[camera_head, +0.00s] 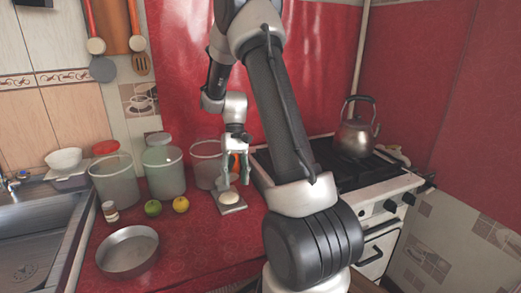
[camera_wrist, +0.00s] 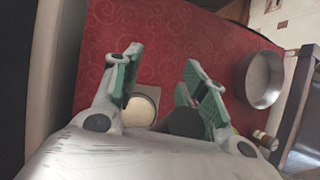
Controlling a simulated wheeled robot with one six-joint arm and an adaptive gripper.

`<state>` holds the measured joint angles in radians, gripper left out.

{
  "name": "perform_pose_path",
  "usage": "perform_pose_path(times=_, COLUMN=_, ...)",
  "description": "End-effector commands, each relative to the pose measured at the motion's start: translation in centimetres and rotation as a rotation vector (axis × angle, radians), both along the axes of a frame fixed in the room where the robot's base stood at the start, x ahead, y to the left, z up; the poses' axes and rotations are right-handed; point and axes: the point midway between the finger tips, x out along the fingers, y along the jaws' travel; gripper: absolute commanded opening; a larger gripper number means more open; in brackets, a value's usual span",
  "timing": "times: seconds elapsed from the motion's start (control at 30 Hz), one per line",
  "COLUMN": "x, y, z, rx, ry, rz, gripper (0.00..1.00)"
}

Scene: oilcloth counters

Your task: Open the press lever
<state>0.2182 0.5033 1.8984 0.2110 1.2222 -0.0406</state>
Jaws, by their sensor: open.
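A small press (camera_head: 233,209) with a flat grey base stands on the red counter, near its right edge by the stove. A pale round lump (camera_head: 230,197) sits on its base. The lump (camera_wrist: 139,111) also shows in the wrist view, partly behind my left finger. A dark rounded part (camera_wrist: 184,123) lies beside it, between my fingers; I cannot tell whether it is the press lever. My gripper (camera_head: 233,182) points down just above the press, open. In the wrist view its green-padded fingers (camera_wrist: 162,58) are spread apart. The lever is not clearly visible.
A green apple (camera_head: 153,208), a yellow fruit (camera_head: 181,204), a small jar (camera_head: 110,211) and a metal pan (camera_head: 127,251) are to the left. The stove with a kettle (camera_head: 355,135) is right.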

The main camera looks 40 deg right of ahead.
Motion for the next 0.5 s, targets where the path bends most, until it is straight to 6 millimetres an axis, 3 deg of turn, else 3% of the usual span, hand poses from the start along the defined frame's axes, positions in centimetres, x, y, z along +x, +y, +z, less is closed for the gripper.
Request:
perform_pose_path(times=0.23, x=-2.2, y=0.4, z=-3.7, rx=-0.052, ry=-0.217, rz=0.0, gripper=0.42)
perform_pose_path(times=0.5, x=-3.1, y=0.6, z=-7.7, rx=-0.1, ry=-0.429, rz=-0.003, gripper=0.42)
